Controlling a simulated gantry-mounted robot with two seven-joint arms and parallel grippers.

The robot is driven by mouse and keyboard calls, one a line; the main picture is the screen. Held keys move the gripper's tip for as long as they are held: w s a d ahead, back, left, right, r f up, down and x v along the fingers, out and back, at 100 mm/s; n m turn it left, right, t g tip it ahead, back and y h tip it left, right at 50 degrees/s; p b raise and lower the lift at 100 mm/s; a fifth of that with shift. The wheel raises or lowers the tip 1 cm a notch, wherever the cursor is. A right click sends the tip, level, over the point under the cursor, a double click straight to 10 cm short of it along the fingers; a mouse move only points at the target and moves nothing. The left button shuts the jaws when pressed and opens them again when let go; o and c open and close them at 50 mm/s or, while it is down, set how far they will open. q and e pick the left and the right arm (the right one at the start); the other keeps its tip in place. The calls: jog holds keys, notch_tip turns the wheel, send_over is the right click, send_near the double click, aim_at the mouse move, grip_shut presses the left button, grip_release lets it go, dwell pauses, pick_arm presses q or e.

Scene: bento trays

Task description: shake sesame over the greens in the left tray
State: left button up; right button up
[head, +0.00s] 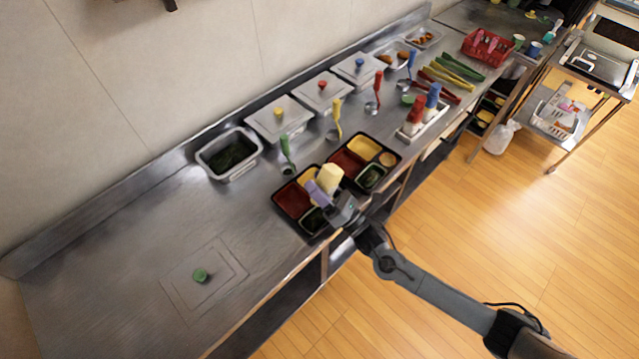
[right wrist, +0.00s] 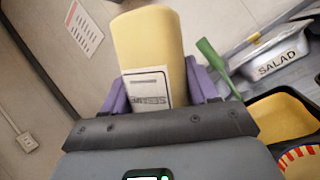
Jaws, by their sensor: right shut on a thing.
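My right gripper (head: 327,190), with purple fingers, is shut on a pale yellow shaker (head: 330,175). The shaker also shows in the right wrist view (right wrist: 150,50), with a white printed label facing the camera. In the head view, the shaker and gripper overlap the right part of the left tray (head: 277,211). That black tray has a red compartment, a yellow one and dark greens (head: 313,221) near its front corner. The gripper partly hides the tray; I cannot tell how high the shaker is above it. My left gripper is not in view.
The right tray (head: 398,153) sits close beside. A green-handled utensil (head: 285,147) stands behind the left tray. Red and blue bottles (head: 432,95) stand to the right. The left counter is clear except a green-topped item (head: 200,275).

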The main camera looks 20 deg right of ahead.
dwell(0.3)
notch_tip(320, 180, down, 4)
jog(key=b, duration=0.3)
jog(key=shift+r, duration=0.25)
jog(key=shift+r+p, duration=0.1)
jog(key=shift+p, duration=0.2)
notch_tip(320, 180, up, 3)
jog(key=p, duration=0.3)
jog(key=shift+r, duration=0.2)
jog(key=shift+f, duration=0.1)
notch_tip(320, 180, down, 4)
jog(key=b, duration=0.3)
jog(key=shift+r, duration=0.3)
